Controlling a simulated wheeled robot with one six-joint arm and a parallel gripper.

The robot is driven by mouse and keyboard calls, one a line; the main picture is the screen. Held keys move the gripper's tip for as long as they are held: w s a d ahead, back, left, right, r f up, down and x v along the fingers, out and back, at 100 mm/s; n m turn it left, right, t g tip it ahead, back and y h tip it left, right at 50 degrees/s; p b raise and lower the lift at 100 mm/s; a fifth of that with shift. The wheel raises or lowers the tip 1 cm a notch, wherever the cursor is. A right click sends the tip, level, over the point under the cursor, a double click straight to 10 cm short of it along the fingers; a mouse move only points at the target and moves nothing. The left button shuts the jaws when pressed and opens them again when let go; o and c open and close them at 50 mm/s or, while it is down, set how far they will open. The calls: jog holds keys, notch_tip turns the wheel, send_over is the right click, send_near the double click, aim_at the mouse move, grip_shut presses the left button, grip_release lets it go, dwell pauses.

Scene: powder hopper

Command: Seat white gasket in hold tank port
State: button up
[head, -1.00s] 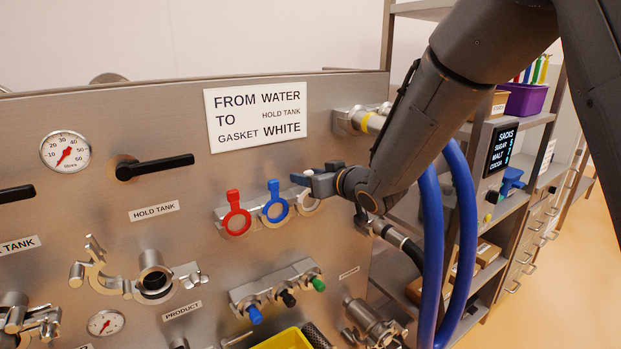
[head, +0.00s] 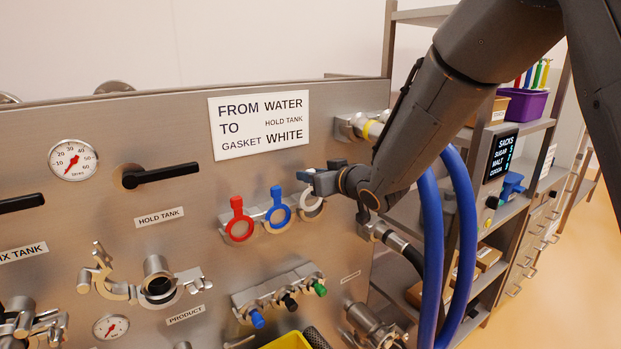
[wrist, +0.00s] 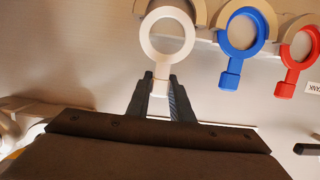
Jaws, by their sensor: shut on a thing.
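The white gasket (wrist: 166,34) is a ring with a tab, at the end of the gasket rack beside the blue gasket. My gripper (wrist: 160,90) is shut on its tab in the wrist view. The ring still lies at its rack holder; I cannot tell whether it touches it. In the head view my gripper (head: 318,180) covers the top of the white gasket (head: 311,208). The hold tank port (head: 158,281) is an open round steel fitting below the HOLD TANK label (head: 160,217), with its clamp open around it.
The blue gasket (head: 278,211) and red gasket (head: 239,220) hang left of the white one. A sign (head: 260,121) reads from water to hold tank, gasket white. Blue, black and green plugs (head: 289,301) sit below. Blue hoses (head: 462,240) hang at the right.

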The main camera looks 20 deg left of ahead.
jog(key=shift+r+p, duration=0.95)
jog(key=shift+r, duration=0.55)
jog(key=s+d+p, duration=0.1)
jog(key=s+d, duration=0.5)
jog(key=d, duration=0.1)
jog(key=shift+f, duration=0.1)
